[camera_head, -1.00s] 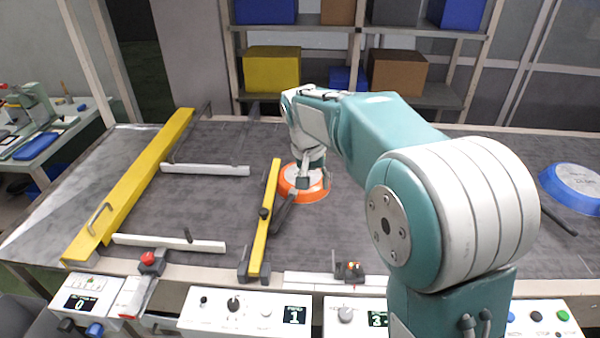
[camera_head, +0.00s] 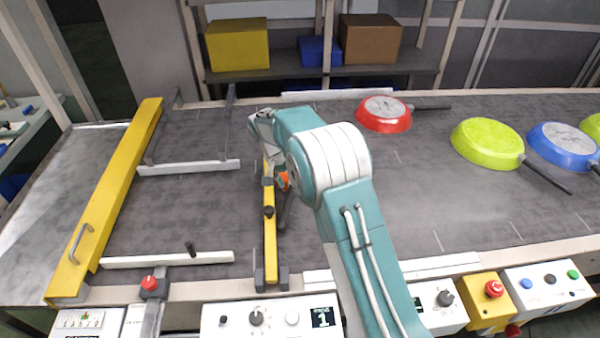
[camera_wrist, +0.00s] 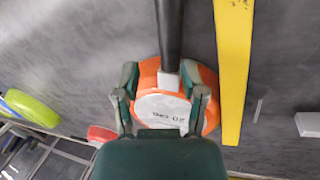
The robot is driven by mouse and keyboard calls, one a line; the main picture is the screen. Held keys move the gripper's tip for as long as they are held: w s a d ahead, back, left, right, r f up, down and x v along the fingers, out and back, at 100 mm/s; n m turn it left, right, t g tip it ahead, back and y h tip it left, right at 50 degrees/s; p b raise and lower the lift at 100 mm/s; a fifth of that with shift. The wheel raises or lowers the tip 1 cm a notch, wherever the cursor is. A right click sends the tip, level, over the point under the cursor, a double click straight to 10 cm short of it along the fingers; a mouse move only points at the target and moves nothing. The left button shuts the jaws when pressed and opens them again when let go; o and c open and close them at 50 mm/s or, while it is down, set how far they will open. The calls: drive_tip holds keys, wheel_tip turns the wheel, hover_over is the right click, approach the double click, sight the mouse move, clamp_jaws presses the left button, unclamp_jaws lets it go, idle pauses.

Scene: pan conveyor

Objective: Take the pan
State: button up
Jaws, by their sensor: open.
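An orange pan (camera_wrist: 149,73) lies bottom up on the conveyor, with a white label on its base and a dark handle (camera_wrist: 169,30) running up in the wrist view. In the head view only a sliver of the orange pan (camera_head: 283,181) shows, just right of the yellow bar (camera_head: 271,240); my arm hides the rest. My gripper (camera_wrist: 162,103) is open over the pan, its fingers to either side of the labelled base. I cannot tell whether the fingers touch the pan.
A red pan (camera_head: 384,113), a lime pan (camera_head: 487,142) and a blue pan (camera_head: 563,146) lie further right on the belt (camera_head: 430,205). A long yellow beam (camera_head: 115,190) and white rails stand at left. Control boxes line the front edge. Shelves stand behind.

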sight(288, 194)
drive_tip(key=shift+a+f, duration=0.25)
drive_tip(key=shift+f, duration=0.15)
drive_tip(key=f, duration=0.2)
drive_tip(key=s+f, duration=0.1)
drive_tip(key=shift+a+f, duration=0.2)
drive_tip(key=shift+a, duration=0.2)
drive_tip(key=shift+d+f, duration=0.6)
drive_tip(key=shift+f, duration=0.2)
drive_tip(key=shift+d, duration=0.35)
drive_tip(key=shift+a+r, duration=0.1)
drive_tip(key=shift+a, duration=0.05)
drive_tip(key=c, duration=0.7)
drive_tip(key=shift+a, duration=0.25)
clamp_jaws()
